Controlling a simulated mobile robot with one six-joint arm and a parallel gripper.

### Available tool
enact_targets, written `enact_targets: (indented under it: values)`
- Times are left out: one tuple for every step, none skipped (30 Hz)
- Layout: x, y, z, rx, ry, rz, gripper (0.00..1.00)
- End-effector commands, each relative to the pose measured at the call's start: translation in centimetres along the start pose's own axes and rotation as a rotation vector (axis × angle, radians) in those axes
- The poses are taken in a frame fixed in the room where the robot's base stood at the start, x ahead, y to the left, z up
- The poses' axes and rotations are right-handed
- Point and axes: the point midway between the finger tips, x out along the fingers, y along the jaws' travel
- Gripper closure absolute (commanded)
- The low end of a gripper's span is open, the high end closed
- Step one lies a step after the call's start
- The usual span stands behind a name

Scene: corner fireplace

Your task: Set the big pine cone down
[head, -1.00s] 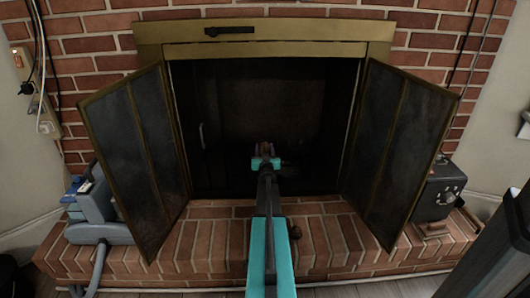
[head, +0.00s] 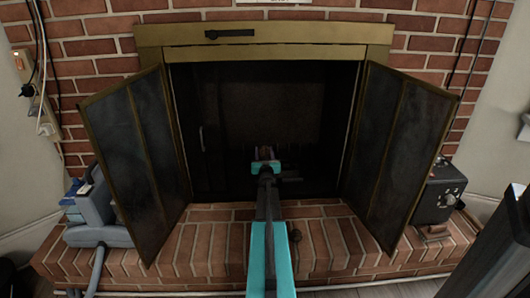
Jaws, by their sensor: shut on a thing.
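My gripper (head: 266,150) is at the end of my teal and black arm, in front of the dark opening of the fireplace (head: 265,100). It is shut on a small brownish thing, taken to be the big pine cone (head: 265,154), which shows only as a sliver between the fingers. My wrist hides most of it. I cannot tell whether it touches the firebox floor or hangs above it.
The brass-framed glass doors stand open, left (head: 140,165) and right (head: 397,150). Grey equipment (head: 95,215) stands at left and a black box (head: 438,190) at right.

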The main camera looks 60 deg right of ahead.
Motion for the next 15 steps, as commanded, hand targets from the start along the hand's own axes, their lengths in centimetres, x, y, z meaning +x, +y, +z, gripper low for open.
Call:
enact_targets:
  values:
    - [-0.11, -0.02, 2.10, -0.002, -0.034, 0.002, 0.78]
    - [-0.10, -0.02, 2.09, -0.002, -0.034, 0.002, 0.78]
    - [-0.09, -0.03, 2.08, -0.002, -0.034, 0.002, 0.78]
    - [-0.09, -0.03, 2.11, -0.002, -0.034, 0.002, 0.52]
    - [-0.08, -0.03, 2.12, -0.002, -0.034, 0.002, 0.47]
    - [-0.08, -0.04, 2.13, -0.002, -0.034, 0.002, 0.40]
    - [-0.07, -0.05, 2.13, -0.002, -0.034, 0.002, 0.37]
    - [-0.07, -0.05, 2.14, -0.002, -0.034, 0.001, 0.37]
    - [-0.07, -0.06, 2.14, -0.002, -0.034, 0.001, 0.37]
    - [-0.06, -0.06, 2.15, -0.002, -0.034, 0.001, 0.37]
    - [-0.06, -0.06, 2.15, -0.002, -0.034, 0.001, 0.37]
    - [-0.06, -0.07, 2.16, -0.002, -0.034, 0.001, 0.37]
    - [-0.06, -0.07, 2.16, -0.002, -0.034, 0.001, 0.37]
    - [-0.05, -0.07, 2.16, -0.002, -0.034, 0.001, 0.37]
    - [-0.05, -0.08, 2.15, -0.002, -0.034, 0.001, 0.37]
